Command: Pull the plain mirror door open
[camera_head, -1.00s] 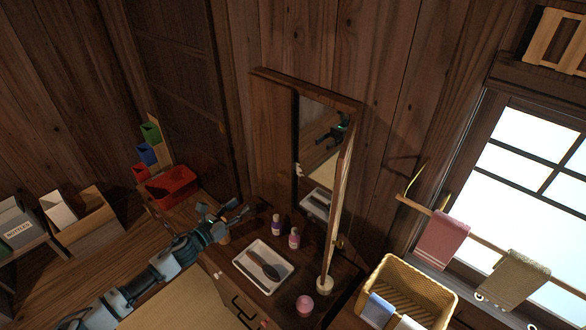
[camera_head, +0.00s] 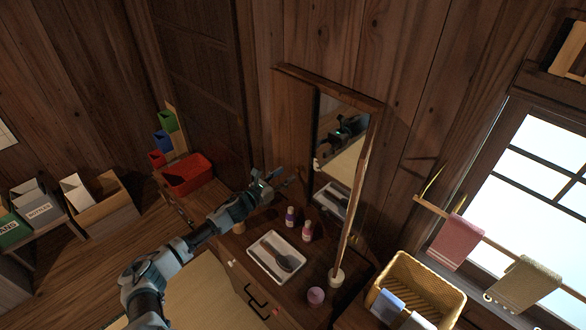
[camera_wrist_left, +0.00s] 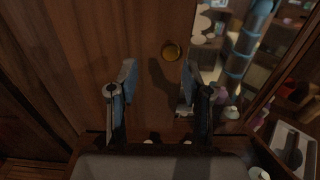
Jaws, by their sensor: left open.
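A tall wooden mirror cabinet stands on the dresser in the head view. It has a mirror face (camera_head: 342,148) and a plain wood panel (camera_head: 296,135) left of it. In the left wrist view the wood panel (camera_wrist_left: 150,30) bears a round brass knob (camera_wrist_left: 171,51), with the mirror (camera_wrist_left: 235,60) to its right. My left gripper (camera_head: 280,180) is open and empty, left of the mirror. In the left wrist view its fingers (camera_wrist_left: 165,85) stand apart on either side of the knob's line, not closed on it. The gap in depth is unclear. My right gripper is out of view.
The dresser top holds a white tray (camera_head: 252,261) with a brush, two small bottles (camera_head: 291,217), a pink jar (camera_head: 316,296) and a pale cup (camera_head: 337,277). A red bin (camera_head: 188,174) stands left, a wicker basket (camera_head: 437,283) right.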

